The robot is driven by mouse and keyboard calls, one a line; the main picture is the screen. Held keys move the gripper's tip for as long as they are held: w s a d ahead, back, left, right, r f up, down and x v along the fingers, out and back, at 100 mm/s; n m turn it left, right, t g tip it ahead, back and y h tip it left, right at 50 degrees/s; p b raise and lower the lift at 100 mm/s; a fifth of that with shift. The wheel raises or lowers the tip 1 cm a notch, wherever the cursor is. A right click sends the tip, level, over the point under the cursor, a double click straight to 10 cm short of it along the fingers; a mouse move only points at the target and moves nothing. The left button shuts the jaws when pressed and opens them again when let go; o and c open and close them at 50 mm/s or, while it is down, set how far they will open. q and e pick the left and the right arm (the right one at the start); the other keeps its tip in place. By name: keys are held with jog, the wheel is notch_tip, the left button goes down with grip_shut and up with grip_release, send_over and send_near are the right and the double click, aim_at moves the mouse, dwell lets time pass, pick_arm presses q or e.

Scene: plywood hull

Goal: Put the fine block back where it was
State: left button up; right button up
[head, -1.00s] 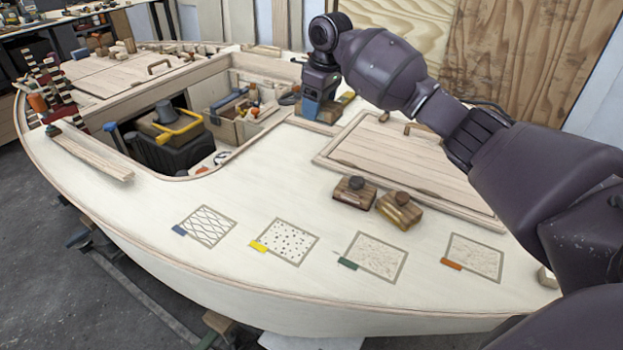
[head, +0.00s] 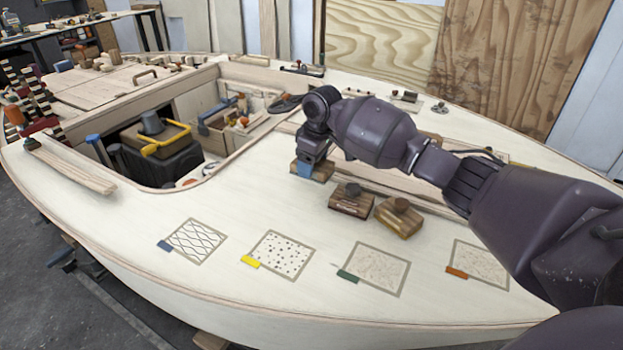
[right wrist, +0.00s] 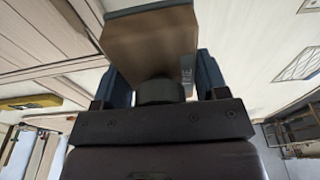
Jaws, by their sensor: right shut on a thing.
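My right gripper (head: 306,164) is shut on a wooden sanding block (head: 318,172), left of and behind two other blocks. In the right wrist view the held block (right wrist: 148,42) has a dark round knob between the blue fingers and small lettering on its side that looks like "FINE". I cannot tell whether its underside touches the deck. The two other knobbed blocks, one darker brown (head: 345,206) and one yellower (head: 391,222), stand side by side on the pale deck. My left gripper is not in view.
Four framed patches lie along the front deck, tagged blue (head: 197,241), yellow (head: 281,256), green (head: 379,270) and orange (head: 479,266). The open cockpit with a dark yellow-handled toolbox (head: 168,148) is at left. A wooden strip (head: 72,166) lies on the left deck.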

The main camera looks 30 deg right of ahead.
aim_at(312, 189)
notch_tip(312, 189, down, 5)
jog(key=shift+f+b, duration=0.2)
jog(key=shift+b, duration=0.35)
jog(key=shift+r, duration=0.2)
jog(key=shift+f, duration=0.1)
jog(key=o, duration=1.2)
jog(key=shift+f, duration=0.1)
jog(key=r+p, duration=0.1)
jog(key=r, duration=0.2)
jog(key=s+r+p, duration=0.1)
jog(key=r, duration=0.3)
jog(key=r+p, duration=0.1)
jog(key=r, duration=0.3)
jog(key=shift+s+d+r, duration=0.15)
jog(key=shift+s+d, duration=0.05)
jog(key=shift+d, duration=0.2)
jog(key=shift+s+r, duration=0.1)
jog(key=shift+r, duration=0.35)
